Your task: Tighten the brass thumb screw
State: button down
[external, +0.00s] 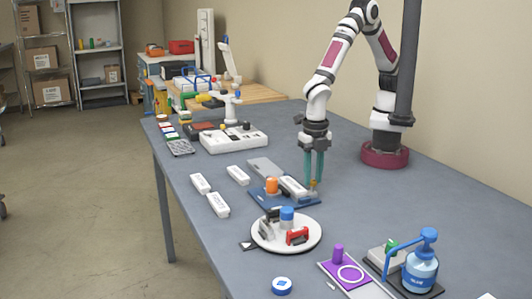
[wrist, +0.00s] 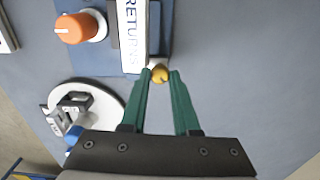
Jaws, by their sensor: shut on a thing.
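The brass thumb screw (wrist: 160,74) sits at the end of a white block marked RETURNS (wrist: 133,35) in the wrist view. My gripper (wrist: 160,76) has its green fingers on both sides of the screw and is shut on it. In the external view my gripper (external: 314,182) points straight down at the right end of the blue plate (external: 292,201), with the screw (external: 314,185) small between its fingertips. The plate also carries an orange knob (external: 272,185), seen in the wrist view (wrist: 80,27) too. The screw's thread is hidden.
A round white tray (external: 262,241) with small tools and a blue-capped item stands in front of the plate. White blocks (external: 217,205) lie to the left. A blue pump bottle (external: 420,268) and a purple plate (external: 335,272) are at the front right. Table right of the screw is clear.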

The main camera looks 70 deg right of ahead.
aim_at(313, 180)
jog(key=m, duration=0.4)
jog(key=shift+m, duration=2.1)
jog(key=c, duration=0.6)
grip_release()
jog(key=shift+c, duration=0.2)
jog(key=shift+r, duration=0.1)
notch_tip(313, 180, up, 16)
jog(key=shift+f, duration=0.2)
